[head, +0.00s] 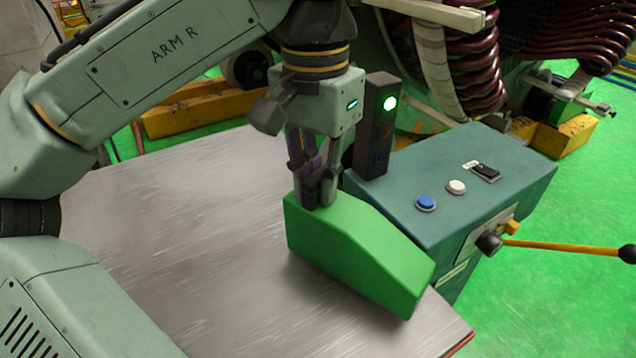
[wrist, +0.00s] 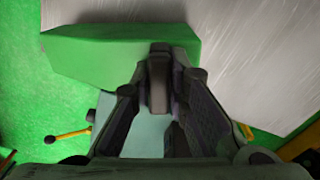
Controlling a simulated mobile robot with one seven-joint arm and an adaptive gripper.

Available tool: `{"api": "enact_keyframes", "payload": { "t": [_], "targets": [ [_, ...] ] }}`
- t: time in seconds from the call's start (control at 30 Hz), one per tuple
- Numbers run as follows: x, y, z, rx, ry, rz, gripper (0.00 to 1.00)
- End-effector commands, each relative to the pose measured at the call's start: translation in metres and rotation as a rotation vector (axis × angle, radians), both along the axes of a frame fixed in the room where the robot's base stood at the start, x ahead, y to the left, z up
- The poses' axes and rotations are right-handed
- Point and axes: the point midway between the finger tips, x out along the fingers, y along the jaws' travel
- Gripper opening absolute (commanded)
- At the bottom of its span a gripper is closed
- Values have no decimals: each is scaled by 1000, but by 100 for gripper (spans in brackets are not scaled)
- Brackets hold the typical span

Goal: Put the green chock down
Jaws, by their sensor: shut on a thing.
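The green chock (head: 355,250) is a wedge-shaped block at the right part of the grey metal table top (head: 190,240). My gripper (head: 318,195) points down and is shut on the chock's thicker end. In the wrist view the chock (wrist: 120,50) shows beyond the fingertips (wrist: 160,80), its thin end pointing left over the green floor. In the head view its thin end lies near the table's front right edge. I cannot tell whether its underside touches the table.
A teal control box (head: 470,190) with buttons and a yellow lever (head: 560,246) stands close on the right. Copper windings (head: 470,60) are behind. The table's left and middle are clear.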

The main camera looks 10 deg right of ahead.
Motion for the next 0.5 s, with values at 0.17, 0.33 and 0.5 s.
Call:
{"api": "enact_keyframes", "payload": {
  "t": [0.17,0.33,0.5],
  "targets": [
    [0,1,-11,0,0,1,0],
    [0,0,-12,-1,0,0,0],
    [0,0,-14,-1,0,0,0]
  ]
}}
